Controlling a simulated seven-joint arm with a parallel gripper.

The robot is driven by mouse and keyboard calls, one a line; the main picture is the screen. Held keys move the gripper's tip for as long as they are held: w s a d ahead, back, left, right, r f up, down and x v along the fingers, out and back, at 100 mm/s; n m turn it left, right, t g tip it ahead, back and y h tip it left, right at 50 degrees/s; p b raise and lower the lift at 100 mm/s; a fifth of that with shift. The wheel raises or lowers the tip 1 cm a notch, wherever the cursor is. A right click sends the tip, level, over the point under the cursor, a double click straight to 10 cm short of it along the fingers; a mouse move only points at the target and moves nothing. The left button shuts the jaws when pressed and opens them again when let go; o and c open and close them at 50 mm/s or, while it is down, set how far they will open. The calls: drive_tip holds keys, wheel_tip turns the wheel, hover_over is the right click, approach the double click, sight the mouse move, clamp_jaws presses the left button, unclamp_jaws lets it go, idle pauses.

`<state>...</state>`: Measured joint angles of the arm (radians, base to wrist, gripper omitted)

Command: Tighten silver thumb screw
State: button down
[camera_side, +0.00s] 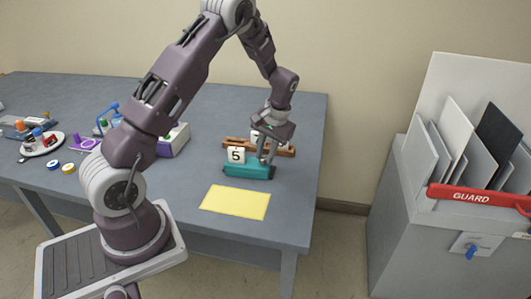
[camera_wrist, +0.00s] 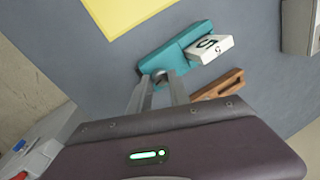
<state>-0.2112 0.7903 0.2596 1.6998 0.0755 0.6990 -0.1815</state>
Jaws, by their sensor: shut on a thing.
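In the wrist view the teal fixture (camera_wrist: 180,48) also carries the white block (camera_wrist: 208,48). My gripper (camera_side: 265,158) points down at the right part of the teal fixture. In the wrist view my gripper's fingers (camera_wrist: 158,80) are shut on a small greyish round part, likely the silver thumb screw (camera_wrist: 160,74), at the fixture's near edge. The fingers hide most of it.
A yellow sheet (camera_side: 236,202) lies in front of the fixture. A brown wooden piece (camera_side: 285,151) lies just behind it. A white box (camera_side: 174,140) and a plate of small items (camera_side: 42,146) stand further left. A grey cabinet with a red GUARD bar (camera_side: 475,196) stands right of the table.

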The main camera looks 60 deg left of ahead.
drive_tip(key=shift+m, duration=0.7)
drive_tip(key=c, duration=1.2)
unclamp_jaws()
drive_tip(key=v, duration=0.7)
drive_tip(key=shift+s+d, duration=0.1)
